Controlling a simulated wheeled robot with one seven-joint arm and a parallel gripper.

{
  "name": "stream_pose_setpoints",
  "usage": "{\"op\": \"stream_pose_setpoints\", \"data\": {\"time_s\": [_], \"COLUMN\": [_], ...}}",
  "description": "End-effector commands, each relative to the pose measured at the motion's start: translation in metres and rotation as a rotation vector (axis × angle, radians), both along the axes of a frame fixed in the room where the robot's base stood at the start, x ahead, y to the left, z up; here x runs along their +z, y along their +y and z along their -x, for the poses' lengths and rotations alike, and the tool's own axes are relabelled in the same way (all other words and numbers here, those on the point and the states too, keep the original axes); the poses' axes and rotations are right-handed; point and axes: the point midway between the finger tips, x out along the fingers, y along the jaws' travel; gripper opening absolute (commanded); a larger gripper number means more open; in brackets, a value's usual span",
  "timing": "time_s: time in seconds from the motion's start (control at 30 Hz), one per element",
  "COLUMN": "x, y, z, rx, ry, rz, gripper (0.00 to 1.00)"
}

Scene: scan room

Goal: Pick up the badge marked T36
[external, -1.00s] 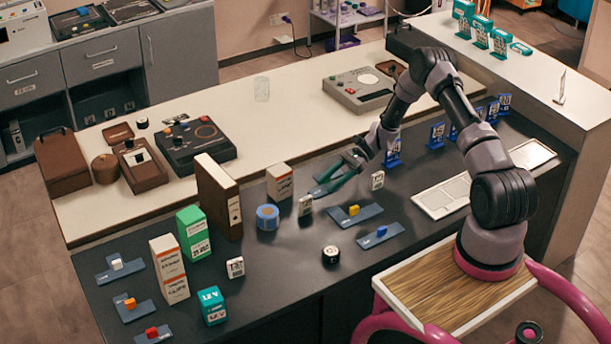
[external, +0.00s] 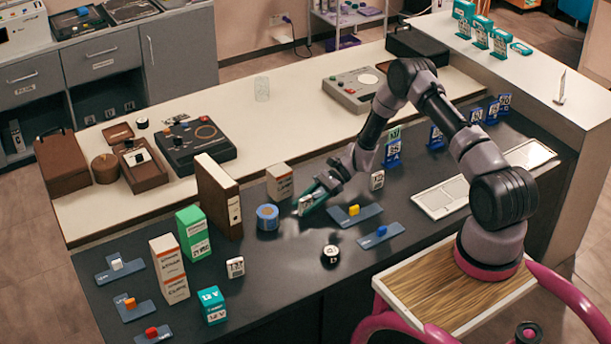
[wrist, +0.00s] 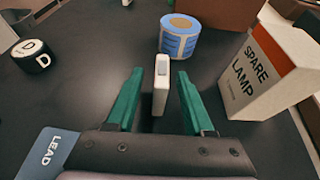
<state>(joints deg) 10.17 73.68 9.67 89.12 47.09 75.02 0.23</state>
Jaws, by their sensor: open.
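A small white badge (wrist: 161,86) stands upright in the wrist view, seen nearly edge-on between the two green fingers. Its marking cannot be read. My gripper (wrist: 157,90) is open, with a finger on each side of the badge and a gap to each. In the external view my gripper (external: 315,200) is low over the dark counter, and the badge (external: 303,203) is partly hidden by its fingers. Two similar white badges stand elsewhere: one (external: 235,267) at the lower left, one (external: 377,180) right of my gripper. Their small print is not clearly legible.
A blue tape roll (wrist: 180,37) stands just behind the badge. A SPARE LAMP box (wrist: 265,75) is close on the right. A black-and-white round piece marked D (wrist: 32,57) is at left. Blue plates with yellow (external: 354,210) and blue (external: 381,231) blocks lie near my gripper.

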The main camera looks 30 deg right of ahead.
Motion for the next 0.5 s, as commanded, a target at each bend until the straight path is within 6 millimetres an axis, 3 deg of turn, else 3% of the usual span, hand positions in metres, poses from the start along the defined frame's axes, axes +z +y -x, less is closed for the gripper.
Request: {"op": "stream_pose_setpoints", "data": {"time_s": [0.07,0.2,0.5], "x": [0.0002,0.0004,0.0009], "y": [-0.0003,-0.0004,-0.0005], "z": [-0.0002,-0.0002,-0.0003], "rx": [0.000,0.000,0.000], "ry": [0.000,0.000,-0.001], "rz": [0.000,0.000,0.000], "gripper": [0.53,0.00,0.00]}}
